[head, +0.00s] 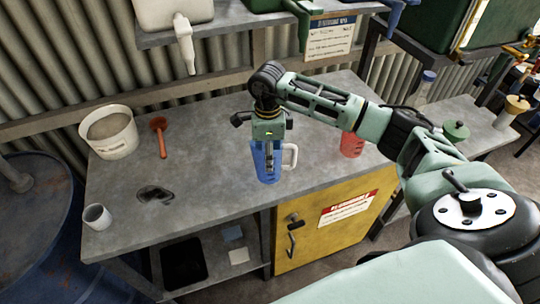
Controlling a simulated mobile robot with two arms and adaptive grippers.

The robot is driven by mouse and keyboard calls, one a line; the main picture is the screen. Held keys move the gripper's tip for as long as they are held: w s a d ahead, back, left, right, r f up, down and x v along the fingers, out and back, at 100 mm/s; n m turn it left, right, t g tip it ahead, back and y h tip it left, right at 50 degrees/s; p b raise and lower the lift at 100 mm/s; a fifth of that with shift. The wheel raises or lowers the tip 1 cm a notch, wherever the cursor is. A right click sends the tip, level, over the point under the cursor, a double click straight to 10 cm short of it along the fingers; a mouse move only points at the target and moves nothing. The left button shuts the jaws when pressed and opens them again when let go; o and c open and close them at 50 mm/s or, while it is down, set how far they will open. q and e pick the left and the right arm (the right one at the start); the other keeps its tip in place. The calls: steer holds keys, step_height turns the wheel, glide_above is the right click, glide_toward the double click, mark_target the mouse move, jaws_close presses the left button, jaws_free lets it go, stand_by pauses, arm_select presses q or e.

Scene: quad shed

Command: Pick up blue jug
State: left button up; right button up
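The blue jug (258,171) stands upright on the grey workbench, near its front edge, in the head view. Its white handle (290,157) points to the right. My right gripper (269,165) points down at the jug, its fingers overlapping the jug's upper part. I cannot tell whether the fingers are inside the jug, around its wall or only in front of it, nor whether they are shut on it. My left gripper is not in view.
A red cup (352,144) stands right of the jug, partly behind my arm. A white bucket (109,132), a red-handled tool (160,137) and a white mug (97,216) are on the left. A shelf (240,24) overhangs the back. The bench left of the jug is mostly clear.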

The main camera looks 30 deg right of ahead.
steer(key=s+d+r+b, duration=0.6)
steer(key=s+r+b, duration=0.1)
steer(key=s+r, duration=0.35)
steer(key=s+a+f+n, duration=0.2)
steer(key=a+f+n, duration=0.1)
steer(key=a+n, duration=0.6)
steer(key=s+a+f+n, duration=0.2)
steer(key=a+n, duration=0.8)
steer(key=n, duration=0.5)
steer(key=shift+s+f, duration=0.15)
steer(key=shift+f, duration=0.45)
